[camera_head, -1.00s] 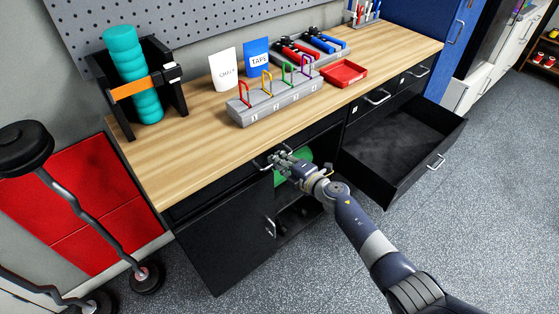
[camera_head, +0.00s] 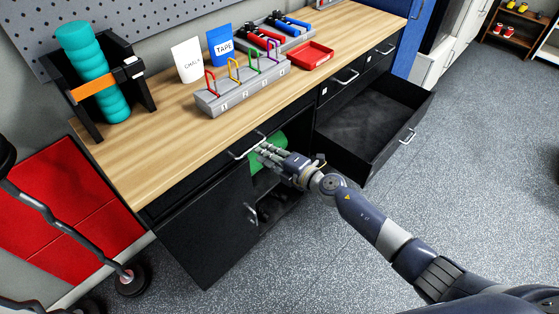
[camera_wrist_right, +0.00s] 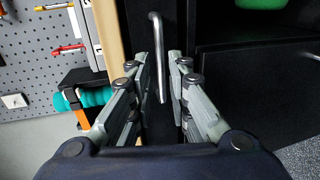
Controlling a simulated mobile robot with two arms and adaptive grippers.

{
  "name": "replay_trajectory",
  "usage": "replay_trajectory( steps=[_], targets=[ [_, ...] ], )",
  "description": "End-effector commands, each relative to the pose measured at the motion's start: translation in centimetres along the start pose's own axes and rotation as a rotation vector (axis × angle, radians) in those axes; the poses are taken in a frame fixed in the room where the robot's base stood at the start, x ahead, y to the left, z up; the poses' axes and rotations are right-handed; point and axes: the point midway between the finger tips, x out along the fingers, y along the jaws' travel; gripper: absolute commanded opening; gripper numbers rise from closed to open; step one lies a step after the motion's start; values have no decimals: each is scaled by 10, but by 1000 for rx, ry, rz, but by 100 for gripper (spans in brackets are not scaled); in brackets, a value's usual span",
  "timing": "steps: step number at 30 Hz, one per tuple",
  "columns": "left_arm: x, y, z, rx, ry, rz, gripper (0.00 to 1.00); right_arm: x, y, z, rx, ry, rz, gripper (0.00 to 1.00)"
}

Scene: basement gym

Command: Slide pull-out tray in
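A black drawer-like tray (camera_head: 330,146) is pulled far out at the right of the workbench, empty inside, with a metal handle (camera_head: 407,136) on its front. A shallow black drawer front (camera_head: 192,186) lies under the worktop's left part and has a metal handle (camera_head: 246,146). I cannot tell which one the task means. My right gripper (camera_head: 262,152) is close to the left handle. In the right wrist view the gripper (camera_wrist_right: 160,85) is open, with a finger on either side of this handle (camera_wrist_right: 158,45) and no clear grip. My left gripper is out of view.
Below, a cabinet door (camera_head: 212,228) is open beside a green object (camera_head: 268,152). The wooden worktop (camera_head: 150,160) holds a numbered rack (camera_head: 240,92), a red tray (camera_head: 312,56) and pouches. A curled bar stands at the left. The grey floor (camera_head: 480,180) at the right is clear.

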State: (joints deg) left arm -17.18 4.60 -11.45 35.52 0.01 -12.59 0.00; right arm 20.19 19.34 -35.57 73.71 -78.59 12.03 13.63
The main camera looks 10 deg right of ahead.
Motion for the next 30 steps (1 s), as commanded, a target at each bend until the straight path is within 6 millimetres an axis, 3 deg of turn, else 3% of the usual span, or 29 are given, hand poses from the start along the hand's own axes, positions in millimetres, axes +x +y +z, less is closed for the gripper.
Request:
replay_trajectory(
  steps=[6,11,30],
  targets=[
    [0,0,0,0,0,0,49,-36,-1,0,-2,2,-2,17],
    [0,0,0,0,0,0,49,-50,0,0,-1,1,0,17],
    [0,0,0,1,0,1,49,-54,-1,0,4,-1,-1,17]
  ],
)
